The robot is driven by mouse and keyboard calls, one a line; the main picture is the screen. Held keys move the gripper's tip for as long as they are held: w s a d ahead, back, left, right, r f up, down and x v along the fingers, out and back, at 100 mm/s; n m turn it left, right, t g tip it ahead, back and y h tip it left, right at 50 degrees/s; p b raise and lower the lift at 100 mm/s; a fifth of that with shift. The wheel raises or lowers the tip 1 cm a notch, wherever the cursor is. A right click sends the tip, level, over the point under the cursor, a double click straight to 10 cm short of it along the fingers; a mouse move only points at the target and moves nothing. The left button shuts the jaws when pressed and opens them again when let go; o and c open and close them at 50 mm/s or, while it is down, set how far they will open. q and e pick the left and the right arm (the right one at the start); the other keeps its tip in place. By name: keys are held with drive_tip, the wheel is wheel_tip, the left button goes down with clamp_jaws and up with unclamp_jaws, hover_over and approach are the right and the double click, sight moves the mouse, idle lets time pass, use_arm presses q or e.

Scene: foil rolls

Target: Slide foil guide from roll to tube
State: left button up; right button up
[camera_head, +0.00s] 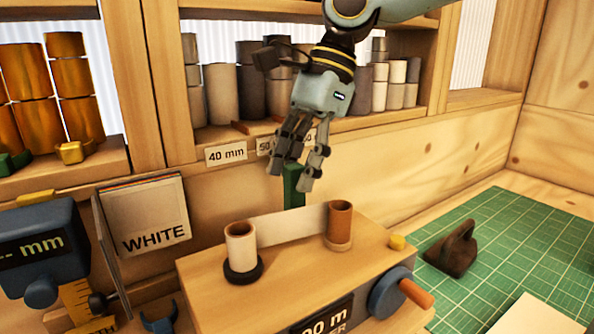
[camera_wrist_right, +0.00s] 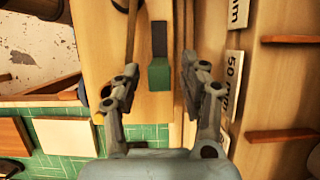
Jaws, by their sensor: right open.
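A pale roll (camera_head: 241,247) stands upright on a black ring at the left of a wooden winder box. A brown tube (camera_head: 339,222) stands upright at the right of the box. A whitish strip (camera_head: 291,224) spans between them. A green upright piece (camera_head: 293,188), which may be the foil guide, stands behind the strip. My right gripper (camera_head: 291,176) is open just above it, fingers pointing down. In the right wrist view the green piece (camera_wrist_right: 159,75) with its dark stem lies between the open fingers, with gaps on both sides. My left gripper is not in view.
The winder box (camera_head: 215,283) has a blue knob with an orange handle (camera_head: 417,293). A WHITE sample card (camera_head: 146,215) and a blue display unit (camera_head: 38,240) stand left. A dark tool (camera_head: 453,250) rests on the green mat (camera_head: 520,235). Shelves of rolls stand behind.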

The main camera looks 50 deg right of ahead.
wheel_tip(320, 180, up, 9)
drive_tip(key=shift+r, duration=0.1)
idle(0.7)
